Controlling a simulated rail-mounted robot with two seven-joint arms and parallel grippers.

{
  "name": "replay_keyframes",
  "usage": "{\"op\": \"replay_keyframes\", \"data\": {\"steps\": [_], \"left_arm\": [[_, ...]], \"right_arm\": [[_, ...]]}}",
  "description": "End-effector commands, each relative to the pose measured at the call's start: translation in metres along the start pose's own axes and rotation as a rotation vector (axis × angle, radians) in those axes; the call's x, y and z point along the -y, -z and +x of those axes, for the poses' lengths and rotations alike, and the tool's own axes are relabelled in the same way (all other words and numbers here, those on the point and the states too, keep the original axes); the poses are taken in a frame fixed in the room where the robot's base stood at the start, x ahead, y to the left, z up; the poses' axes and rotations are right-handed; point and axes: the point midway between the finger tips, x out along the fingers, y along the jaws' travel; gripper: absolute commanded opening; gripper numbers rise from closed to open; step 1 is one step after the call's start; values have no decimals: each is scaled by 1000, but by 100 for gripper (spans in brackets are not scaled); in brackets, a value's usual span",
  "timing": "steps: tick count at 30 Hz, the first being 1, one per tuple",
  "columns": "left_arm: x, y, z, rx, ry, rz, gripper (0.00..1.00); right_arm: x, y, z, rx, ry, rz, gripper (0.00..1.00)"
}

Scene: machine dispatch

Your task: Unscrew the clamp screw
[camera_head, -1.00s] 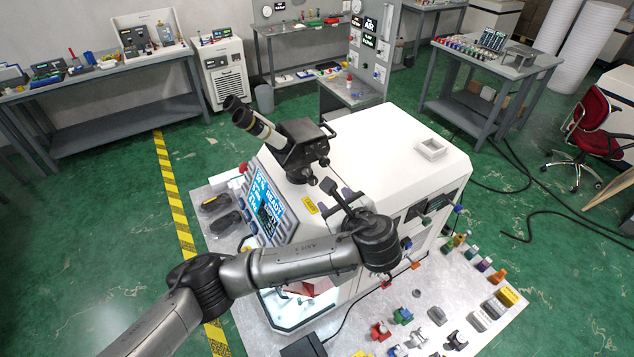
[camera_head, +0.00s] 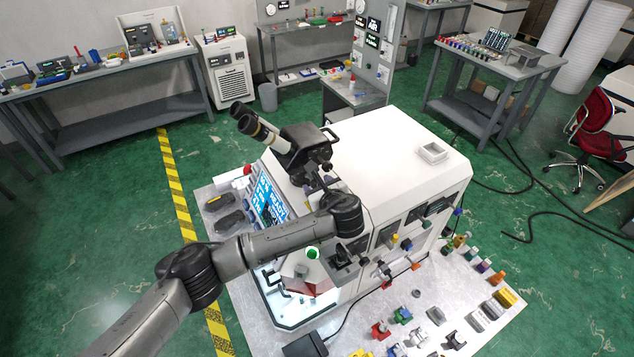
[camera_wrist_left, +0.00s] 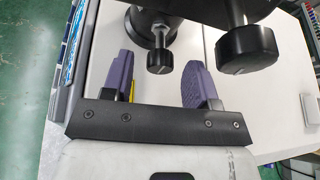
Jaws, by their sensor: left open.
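The microscope (camera_head: 305,145) with its twin eyepieces stands on the white machine. In the left wrist view a small black ribbed knob (camera_wrist_left: 159,61), likely the clamp screw, hangs under a dark body. A larger black knob (camera_wrist_left: 247,50) sits to its right. My left gripper (camera_head: 318,183) is at the microscope's lower front. In the left wrist view its purple fingers (camera_wrist_left: 163,82) are open and empty, apart on either side of the small knob. I cannot tell how deep the knob lies between them. The clamp screw is hard to make out in the head view. My right gripper is not in view.
Several coloured fittings (camera_head: 403,316) lie on the bench at right.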

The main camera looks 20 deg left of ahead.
Motion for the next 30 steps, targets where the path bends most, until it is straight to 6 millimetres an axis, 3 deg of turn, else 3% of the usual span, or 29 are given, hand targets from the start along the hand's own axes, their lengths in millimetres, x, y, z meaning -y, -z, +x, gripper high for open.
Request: {"op": "replay_keyframes", "data": {"steps": [6,16,30], "left_arm": [[0,0,12,0,1,0,54],[0,0,13,0,1,0,54],[0,0,13,0,1,0,9]], "right_arm": [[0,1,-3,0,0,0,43],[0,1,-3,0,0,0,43],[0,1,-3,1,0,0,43]]}}
